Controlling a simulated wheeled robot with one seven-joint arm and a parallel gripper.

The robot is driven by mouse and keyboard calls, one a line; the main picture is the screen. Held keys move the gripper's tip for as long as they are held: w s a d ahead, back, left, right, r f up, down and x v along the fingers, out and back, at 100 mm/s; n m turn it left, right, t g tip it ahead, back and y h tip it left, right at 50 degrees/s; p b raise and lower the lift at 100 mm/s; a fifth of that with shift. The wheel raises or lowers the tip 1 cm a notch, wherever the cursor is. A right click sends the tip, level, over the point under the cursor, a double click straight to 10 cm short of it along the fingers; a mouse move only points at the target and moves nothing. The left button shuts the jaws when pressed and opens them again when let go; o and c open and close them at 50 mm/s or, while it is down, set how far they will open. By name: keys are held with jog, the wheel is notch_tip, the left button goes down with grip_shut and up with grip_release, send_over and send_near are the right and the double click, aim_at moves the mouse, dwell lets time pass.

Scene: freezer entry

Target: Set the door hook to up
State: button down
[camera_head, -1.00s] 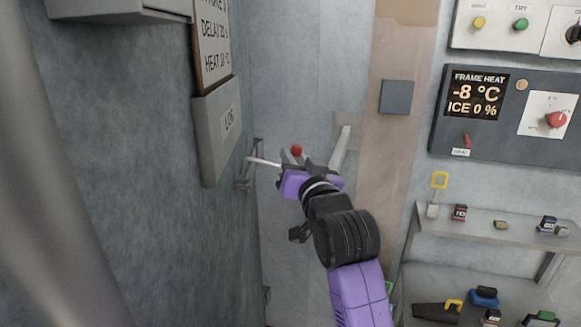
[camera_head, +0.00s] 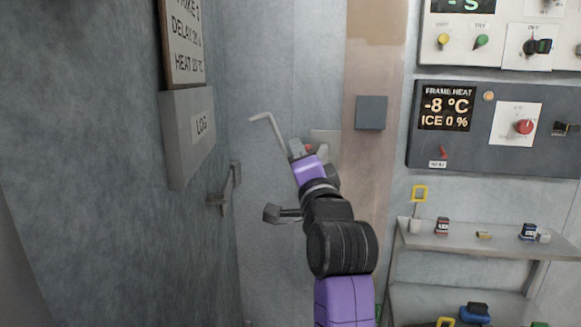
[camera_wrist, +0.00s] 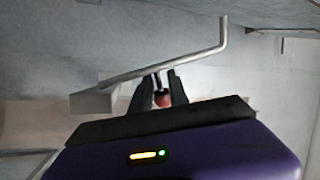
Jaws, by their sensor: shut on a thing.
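The door hook (camera_head: 275,130) is a thin metal rod with a bent tip. In the head view it slants up and to the left from my gripper (camera_head: 301,150), its bent tip free in front of the grey wall. In the wrist view the rod (camera_wrist: 190,56) crosses just beyond my gripper (camera_wrist: 160,84). My gripper is shut on the hook by its red knob (camera_wrist: 162,99), which shows between the fingers. The catch bracket (camera_head: 228,188) on the left panel stands empty, apart from the hook. My gripper partly hides the hook's pivot end.
A grey log box (camera_head: 178,150) and a sign (camera_head: 187,45) hang on the left panel. A frame heat panel (camera_head: 480,130) is on the right wall, above a shelf (camera_head: 500,240) with small items. A dark square plate (camera_head: 371,113) is on the brown strip.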

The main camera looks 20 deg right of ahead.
jog(key=shift+s+d+m+h+b, duration=0.15)
jog(key=shift+d+m+h+b, duration=0.2)
jog(key=shift+m, duration=0.45)
jog(key=shift+s+d+m+h+b, duration=0.15)
jog(key=shift+d+m+b, duration=0.3)
jog(key=shift+m, duration=0.35)
jog(key=shift+d+f, duration=0.1)
jog(key=c, duration=1.3)
grip_release()
jog(key=shift+o, duration=0.2)
jog(key=shift+s+a+f, duration=0.15)
jog(key=shift+s+a, duration=0.1)
jog(key=shift+s, duration=0.15)
jog(key=b+v, duration=0.1)
jog(key=v, duration=0.5)
jog(key=shift+s+b, duration=0.3)
jog(key=shift+s, duration=0.1)
